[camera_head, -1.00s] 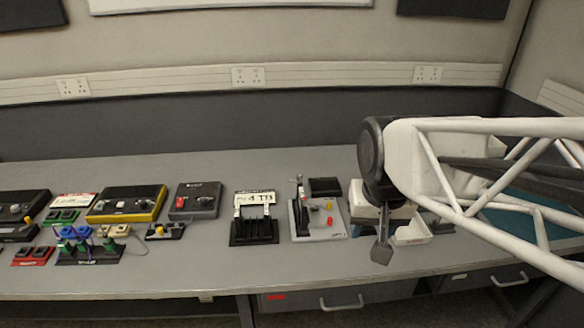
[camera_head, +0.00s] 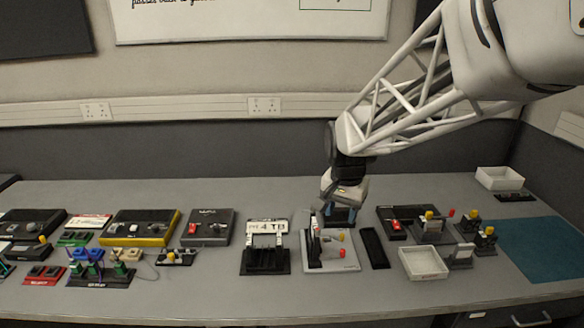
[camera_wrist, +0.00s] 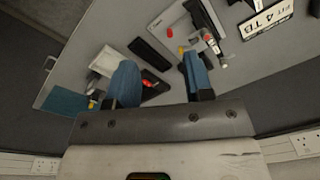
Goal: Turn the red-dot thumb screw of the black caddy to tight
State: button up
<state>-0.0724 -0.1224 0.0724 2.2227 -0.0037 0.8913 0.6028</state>
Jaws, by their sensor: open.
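My gripper (camera_head: 341,214) hangs over the bench just behind a pale grey plate (camera_head: 345,263). In the wrist view its two blue fingers (camera_wrist: 161,80) are apart with nothing between them. The plate carries an upright black and metal fixture (camera_head: 315,240), a yellow piece and red pieces (camera_head: 342,254). It also shows in the wrist view (camera_wrist: 160,22), beyond the fingers. A black slotted holder (camera_head: 265,262) under a white "PIT 4" sign stands left of the plate. I cannot tell which black piece is the caddy, and no red-dot thumb screw can be made out clearly.
A flat black bar (camera_head: 374,248) and a white tray (camera_head: 424,263) lie right of the plate. Black fixtures with yellow and red knobs (camera_head: 433,229) stand behind the tray. Several boxes and clips crowd the left. A teal mat (camera_head: 535,255) leaves clear room at the right.

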aim_at(317, 229)
jog(key=w+a+f+m, duration=0.1)
jog(key=w+f, duration=0.1)
jog(key=w, duration=0.2)
jog(key=w+a+f+m, duration=0.1)
jog(key=w+f, duration=0.2)
jog(key=w, duration=0.1)
jog(key=w+a+f+m, duration=0.1)
jog(key=w+f, duration=0.1)
jog(key=w, duration=0.2)
jog(key=shift+a+f+g, duration=0.3)
jog(key=shift+g, duration=0.1)
jog(key=shift+f, duration=0.15)
jog(key=shift+f, duration=3.75)
grip_shut()
